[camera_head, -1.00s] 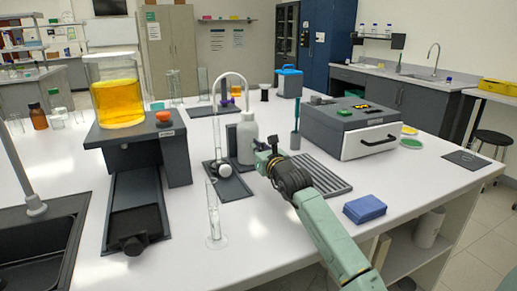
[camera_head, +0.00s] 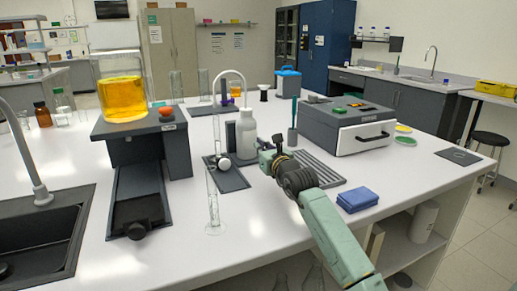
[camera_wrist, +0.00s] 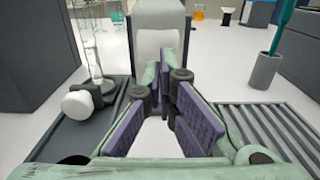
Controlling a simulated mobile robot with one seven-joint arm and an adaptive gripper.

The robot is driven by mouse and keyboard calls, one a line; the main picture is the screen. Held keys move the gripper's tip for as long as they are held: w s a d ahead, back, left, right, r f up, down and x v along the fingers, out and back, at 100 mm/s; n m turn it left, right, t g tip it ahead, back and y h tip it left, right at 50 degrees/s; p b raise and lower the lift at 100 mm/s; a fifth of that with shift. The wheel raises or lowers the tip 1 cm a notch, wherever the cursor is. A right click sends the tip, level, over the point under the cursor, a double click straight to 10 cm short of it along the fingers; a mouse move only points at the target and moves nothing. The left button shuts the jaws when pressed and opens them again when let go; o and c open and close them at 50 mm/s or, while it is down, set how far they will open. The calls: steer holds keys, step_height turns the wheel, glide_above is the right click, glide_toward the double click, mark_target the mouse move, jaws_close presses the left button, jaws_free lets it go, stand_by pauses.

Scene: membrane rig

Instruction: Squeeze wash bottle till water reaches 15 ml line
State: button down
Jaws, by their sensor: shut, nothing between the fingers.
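The wash bottle (camera_head: 246,135) is a pale, whitish bottle with a thin white tube arching to the left. It stands upright on the bench beside a dark holder; its body (camera_wrist: 158,50) shows ahead in the wrist view. A clear measuring cylinder (camera_wrist: 97,50) stands left of the bottle, near a white round knob (camera_wrist: 77,104) on a dark plate; its water level is too small to read. My gripper (camera_head: 266,155), with purple pads (camera_wrist: 168,88), is shut and empty just in front and to the right of the bottle, apart from it.
Another clear cylinder (camera_head: 213,205) stands nearer on the bench. A grey ribbed mat (camera_head: 322,170) and a holder with a teal tool (camera_wrist: 264,68) lie to the right. A grey instrument box (camera_head: 345,128) and blue cloths (camera_head: 357,200) are further right. A jar of yellow liquid (camera_head: 121,98) stands left.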

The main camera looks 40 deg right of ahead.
steer(key=b+v, duration=0.2)
steer(key=v, duration=0.7)
steer(key=shift+d+f+b, duration=0.1)
steer(key=shift+f+b, duration=0.1)
steer(key=shift+b, duration=0.1)
steer(key=shift+f, duration=0.1)
stand_by(0.7)
